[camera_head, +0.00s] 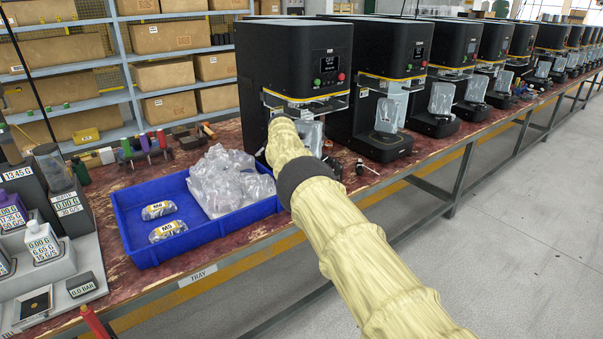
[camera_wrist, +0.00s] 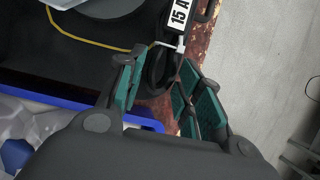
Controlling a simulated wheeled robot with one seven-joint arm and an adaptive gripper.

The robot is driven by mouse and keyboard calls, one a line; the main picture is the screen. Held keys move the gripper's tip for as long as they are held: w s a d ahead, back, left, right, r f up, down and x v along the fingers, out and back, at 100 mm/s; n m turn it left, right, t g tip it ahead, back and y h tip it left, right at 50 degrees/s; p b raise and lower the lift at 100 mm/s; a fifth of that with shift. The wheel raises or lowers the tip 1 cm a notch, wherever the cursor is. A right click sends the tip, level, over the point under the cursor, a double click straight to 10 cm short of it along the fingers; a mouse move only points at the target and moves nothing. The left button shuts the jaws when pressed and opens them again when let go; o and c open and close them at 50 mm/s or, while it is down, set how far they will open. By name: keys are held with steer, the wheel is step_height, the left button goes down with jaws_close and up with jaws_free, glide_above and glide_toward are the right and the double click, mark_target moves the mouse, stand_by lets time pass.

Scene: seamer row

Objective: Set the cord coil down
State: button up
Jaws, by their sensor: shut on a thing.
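In the wrist view, my gripper (camera_wrist: 158,98) has its green-padded fingers on either side of a black cord coil (camera_wrist: 158,72). It is shut on the coil. The coil has a white tie and a white tag (camera_wrist: 180,14) reading "15 A". The coil is over the worn red bench top (camera_wrist: 198,45), near its front edge; I cannot tell whether it touches the bench. In the head view my yellow-sleeved arm hides the gripper and most of what it holds, in front of the first black machine.
A blue tray (camera_head: 143,257) with clear bags and two labelled packets stands left of my arm. Black machines (camera_head: 290,60) line the bench behind. Small loose parts (camera_head: 366,170) lie to the right. Scales (camera_head: 45,245) stand at the left. The floor (camera_head: 520,220) is clear.

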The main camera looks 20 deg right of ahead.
steer(key=shift+f, duration=0.4)
steer(key=shift+f, duration=0.1)
steer(key=o, duration=1.1)
steer(key=shift+o, duration=0.2)
steer(key=v, duration=0.7)
steer(key=shift+r+b, duration=0.3)
steer(key=shift+b, duration=0.15)
steer(key=shift+a, duration=0.1)
